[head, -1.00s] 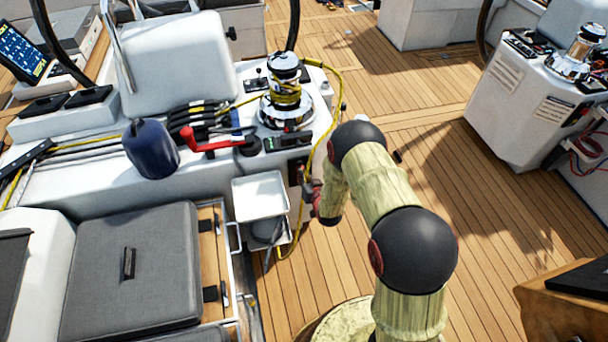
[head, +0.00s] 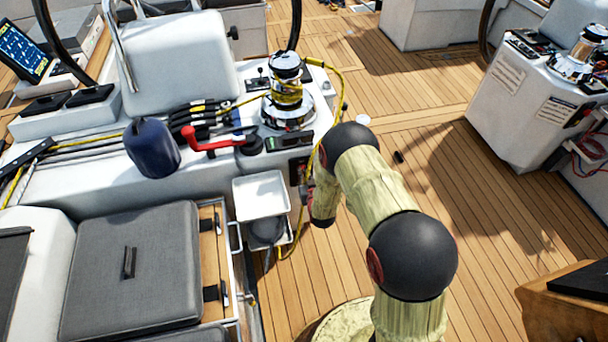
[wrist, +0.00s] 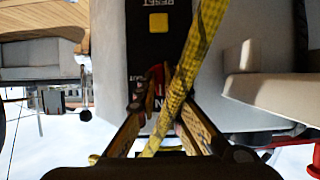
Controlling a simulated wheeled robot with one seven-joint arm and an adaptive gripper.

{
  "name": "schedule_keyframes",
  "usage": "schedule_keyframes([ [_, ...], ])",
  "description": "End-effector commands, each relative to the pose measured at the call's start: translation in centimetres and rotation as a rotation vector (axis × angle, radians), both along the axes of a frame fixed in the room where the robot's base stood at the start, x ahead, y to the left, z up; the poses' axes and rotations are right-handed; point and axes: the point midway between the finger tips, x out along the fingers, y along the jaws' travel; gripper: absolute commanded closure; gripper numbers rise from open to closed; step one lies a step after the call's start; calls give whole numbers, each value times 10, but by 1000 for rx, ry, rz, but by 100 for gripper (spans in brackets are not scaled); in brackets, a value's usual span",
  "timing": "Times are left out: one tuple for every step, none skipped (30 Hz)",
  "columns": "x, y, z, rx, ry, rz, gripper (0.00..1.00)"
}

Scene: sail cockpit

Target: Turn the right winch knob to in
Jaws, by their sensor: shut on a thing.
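In the wrist view a black winch panel (wrist: 159,35) on a pale housing shows a RESET label and a yellow square. Below it, a small dark and red knob (wrist: 157,75) sits between partly hidden lettering that seems to read OUT on the left and IN. My gripper (wrist: 158,102) has its fingers closed in on the knob. A yellow rope (wrist: 198,55) crosses in front and hides part of the knob, so its exact angle cannot be told. In the head view my arm hides the gripper and knob; part of the panel (head: 298,172) shows below the chrome winch (head: 286,100).
The yellow rope loops from the winch down past the panel, close to my wrist. A white open tray (head: 260,196) stands left of my arm. A red handle (head: 213,143) lies on the console top. Wooden deck (head: 430,170) to the right is mostly clear.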

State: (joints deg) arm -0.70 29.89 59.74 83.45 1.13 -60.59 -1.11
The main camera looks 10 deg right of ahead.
Motion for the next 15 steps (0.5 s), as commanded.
schedule_keyframes([
  [-1, 0, -2, -1, 4, 1, 89],
  [-1, 0, -2, -1, 4, 1, 88],
  [-1, 0, -2, -1, 4, 1, 85],
  [-1, 0, -2, -1, 3, 1, 84],
  [-1, 0, -2, -1, 3, 1, 82],
  [-1, 0, -1, 0, 3, 1, 80],
  [-1, 0, -1, 0, 2, 1, 78],
  [-1, 0, -1, 0, 2, 1, 76],
  [-1, 0, -1, 0, 2, 1, 74],
  [-1, 0, -1, 0, 2, 1, 73],
  [0, 0, -1, 0, 1, 0, 73],
  [0, 0, -1, 0, 1, 0, 73],
  [0, 0, -1, 0, 1, 0, 73],
  [0, 0, -1, 0, 1, 0, 73],
  [0, 0, 0, 0, 1, 0, 73],
])
